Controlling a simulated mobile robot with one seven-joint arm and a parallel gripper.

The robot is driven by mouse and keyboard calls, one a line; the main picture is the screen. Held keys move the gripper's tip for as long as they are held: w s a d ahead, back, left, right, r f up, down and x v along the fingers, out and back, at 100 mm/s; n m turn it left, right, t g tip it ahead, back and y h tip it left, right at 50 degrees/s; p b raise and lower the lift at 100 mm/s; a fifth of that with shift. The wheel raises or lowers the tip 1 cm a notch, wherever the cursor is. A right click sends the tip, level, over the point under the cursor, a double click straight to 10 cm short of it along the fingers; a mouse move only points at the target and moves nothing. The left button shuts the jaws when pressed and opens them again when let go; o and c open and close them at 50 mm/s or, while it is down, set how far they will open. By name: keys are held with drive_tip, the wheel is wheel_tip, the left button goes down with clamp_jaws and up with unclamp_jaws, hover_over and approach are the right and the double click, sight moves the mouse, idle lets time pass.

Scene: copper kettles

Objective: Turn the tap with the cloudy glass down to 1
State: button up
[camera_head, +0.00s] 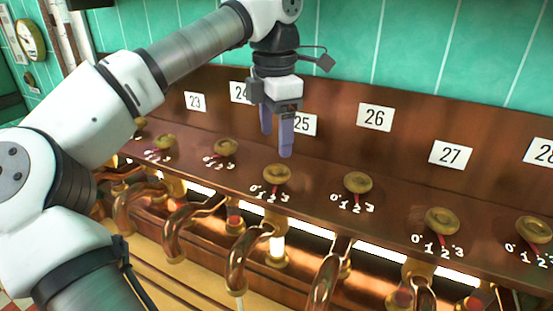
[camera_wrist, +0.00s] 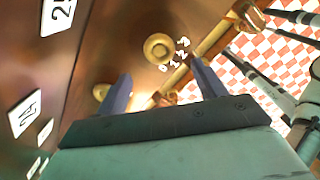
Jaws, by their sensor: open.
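A pale, whitish sight glass (camera_head: 277,246) shows below the shelf in the head view, under the brass tap knob (camera_head: 277,175) near plate 25. That knob has the marks 0 to 3 in front of it, and its red pointer seems to be near 2, though it is small. My gripper (camera_head: 276,145) is open and empty, fingers down, above and behind this knob, apart from it. In the wrist view a round knob (camera_wrist: 158,47) with its marks lies just beyond the gap between my open fingertips (camera_wrist: 160,74). The glass is not clear there.
Similar knobs stand on both sides: one near plate 24 (camera_head: 225,148), one near plate 26 (camera_head: 358,183) and one near plate 27 (camera_head: 442,221). Reddish glasses (camera_head: 235,215) and curved copper pipes (camera_head: 250,242) sit below. The sloped copper panel (camera_head: 340,145) rises behind.

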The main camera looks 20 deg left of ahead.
sight(274, 169)
drive_tip(key=shift+a+f, duration=0.15)
drive_tip(key=shift+f, duration=0.25)
wheel_tip(274, 169, down, 7)
drive_tip(key=shift+r+p, duration=0.2)
drive_tip(key=shift+p, duration=0.5)
drive_tip(key=c, duration=1)
drive_tip(key=shift+w+m, duration=0.1)
drive_tip(key=shift+m, duration=2.7)
